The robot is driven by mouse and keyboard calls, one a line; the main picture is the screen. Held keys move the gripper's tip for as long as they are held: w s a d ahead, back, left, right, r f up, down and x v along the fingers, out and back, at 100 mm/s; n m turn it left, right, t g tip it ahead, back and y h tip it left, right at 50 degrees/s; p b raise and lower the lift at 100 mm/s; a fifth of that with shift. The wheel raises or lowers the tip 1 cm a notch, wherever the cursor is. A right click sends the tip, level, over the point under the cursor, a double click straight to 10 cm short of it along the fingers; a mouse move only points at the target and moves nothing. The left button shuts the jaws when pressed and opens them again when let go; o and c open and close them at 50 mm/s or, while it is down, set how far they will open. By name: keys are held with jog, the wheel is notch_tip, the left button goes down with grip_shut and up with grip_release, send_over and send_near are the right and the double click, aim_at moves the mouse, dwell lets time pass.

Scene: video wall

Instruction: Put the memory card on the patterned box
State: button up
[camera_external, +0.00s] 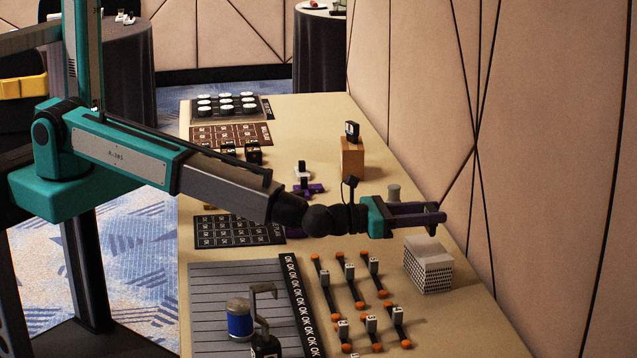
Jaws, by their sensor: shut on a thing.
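The patterned box (428,266) is a white block with dark dotted sides, standing near the right edge of the table. My gripper (436,214) is above and slightly behind the box in the picture, pointing right, with its dark fingers level. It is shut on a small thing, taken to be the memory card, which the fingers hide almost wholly. The gripper and the box are apart. The top of the box is bare.
Small sliders with orange ends (350,287) lie left of the box. A blue can (239,319) stands on a grey slatted board (215,290). The wall runs along the right.

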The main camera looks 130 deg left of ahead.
aim_at(427, 228)
jog(key=shift+f+p, duration=0.45)
jog(key=shift+f, duration=1.2)
jog(key=shift+f, duration=0.15)
jog(key=o, duration=1)
jog(key=shift+r, duration=0.25)
jog(key=shift+s+d+f, duration=0.15)
jog(key=shift+s+d, duration=0.15)
jog(key=shift+b+v, duration=1.5)
jog(key=shift+v, duration=4.1)
